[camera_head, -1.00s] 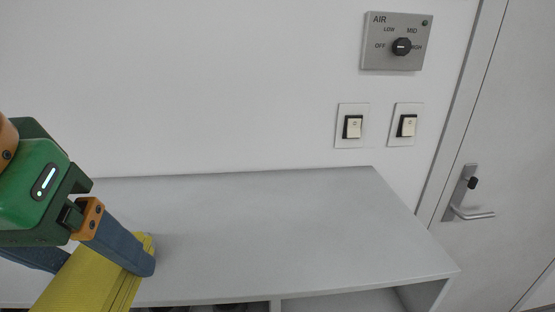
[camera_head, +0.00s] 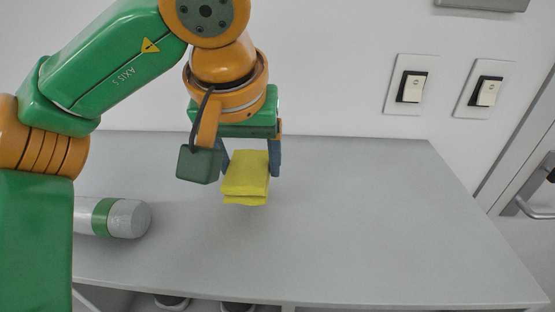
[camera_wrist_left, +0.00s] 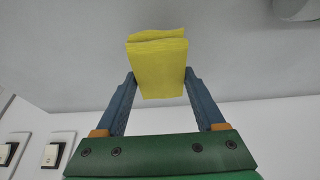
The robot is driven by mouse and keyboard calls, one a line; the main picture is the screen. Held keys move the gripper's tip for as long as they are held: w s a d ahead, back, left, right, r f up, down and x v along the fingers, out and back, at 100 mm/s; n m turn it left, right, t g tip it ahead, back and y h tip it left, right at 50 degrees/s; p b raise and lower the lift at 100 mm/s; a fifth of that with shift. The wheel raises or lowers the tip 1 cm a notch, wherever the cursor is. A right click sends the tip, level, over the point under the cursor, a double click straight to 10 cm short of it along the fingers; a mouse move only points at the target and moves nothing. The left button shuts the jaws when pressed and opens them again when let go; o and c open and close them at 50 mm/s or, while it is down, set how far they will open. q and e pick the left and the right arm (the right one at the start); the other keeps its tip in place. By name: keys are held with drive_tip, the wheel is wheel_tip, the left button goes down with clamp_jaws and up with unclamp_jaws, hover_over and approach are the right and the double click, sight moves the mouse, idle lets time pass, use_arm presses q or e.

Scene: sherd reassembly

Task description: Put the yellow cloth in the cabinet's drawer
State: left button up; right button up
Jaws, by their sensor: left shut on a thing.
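The yellow cloth (camera_head: 246,178) is a folded pad, held over the grey cabinet top in the head view. My left gripper (camera_head: 250,165) is shut on it, with one blue finger on each side. The wrist view also shows the yellow cloth (camera_wrist_left: 158,68) between the two fingertips of the left gripper (camera_wrist_left: 160,84). The cabinet (camera_head: 380,215) has a flat grey top with open space below its front edge. No drawer shows in these views. My right gripper is not in view.
A white bottle with a green band (camera_head: 128,218) lies on the cabinet top at the left. Two switches (camera_head: 411,87) (camera_head: 485,92) are on the wall behind. A door handle (camera_head: 530,200) is at the far right. The right part of the top is clear.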

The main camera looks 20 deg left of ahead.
sight(250, 166)
use_arm(q)
drive_tip(key=x, duration=0.3)
drive_tip(key=shift+s+d+f, duration=0.15)
drive_tip(key=shift+d, duration=0.05)
drive_tip(key=shift+s+f, duration=0.1)
drive_tip(key=shift+f, duration=0.3)
drive_tip(key=shift+s, duration=0.1)
